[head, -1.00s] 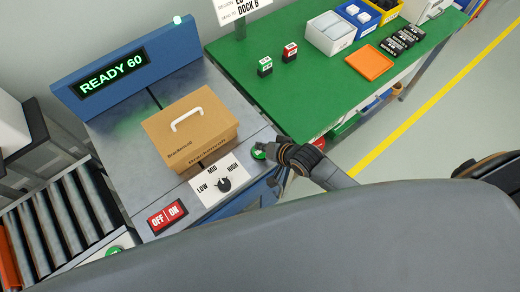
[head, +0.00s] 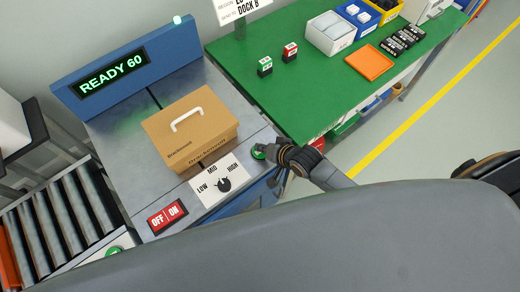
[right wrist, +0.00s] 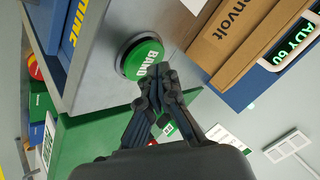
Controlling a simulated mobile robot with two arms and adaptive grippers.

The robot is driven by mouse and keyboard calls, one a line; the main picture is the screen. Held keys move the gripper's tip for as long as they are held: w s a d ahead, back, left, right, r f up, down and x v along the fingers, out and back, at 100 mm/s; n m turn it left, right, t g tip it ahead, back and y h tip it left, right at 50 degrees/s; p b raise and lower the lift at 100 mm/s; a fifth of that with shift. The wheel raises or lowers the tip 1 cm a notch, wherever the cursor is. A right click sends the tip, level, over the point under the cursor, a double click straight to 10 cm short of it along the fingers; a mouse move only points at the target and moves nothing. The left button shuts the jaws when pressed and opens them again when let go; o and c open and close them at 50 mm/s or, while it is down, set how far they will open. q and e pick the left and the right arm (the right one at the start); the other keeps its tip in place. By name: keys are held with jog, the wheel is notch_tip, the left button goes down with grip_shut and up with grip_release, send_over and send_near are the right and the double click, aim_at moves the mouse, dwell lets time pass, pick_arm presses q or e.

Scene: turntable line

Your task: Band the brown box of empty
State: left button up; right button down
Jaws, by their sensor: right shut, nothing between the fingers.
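The brown box (head: 190,130) sits closed on the grey top of the banding machine (head: 130,130), with a white handle on its lid. It also shows at the upper right in the right wrist view (right wrist: 245,40). The display (head: 113,81) reads READY 60. The green BAND button (right wrist: 141,58) is on the machine's top; in the head view (head: 258,153) my gripper partly hides it. My right gripper (right wrist: 155,75) is shut and empty, its fingertips at the button's edge; I cannot tell whether they touch it. My left gripper is not in view.
A dial (head: 223,184) marked LOW, MID, HIGH and a red OFF/ON switch (head: 167,216) lie in front of the box. A roller conveyor (head: 60,230) is at left. The green table (head: 300,90) holds two small blocks, bins and an orange tray (head: 370,62).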

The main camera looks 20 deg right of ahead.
jog(key=shift+f, duration=0.55)
dwell(0.4)
dwell(0.4)
jog(key=shift+r+p, duration=0.85)
jog(key=shift+r, duration=0.1)
jog(key=shift+r, duration=0.15)
notch_tip(320, 180, up, 5)
jog(key=p, duration=0.5)
jog(key=shift+p, duration=0.3)
dwell(0.8)
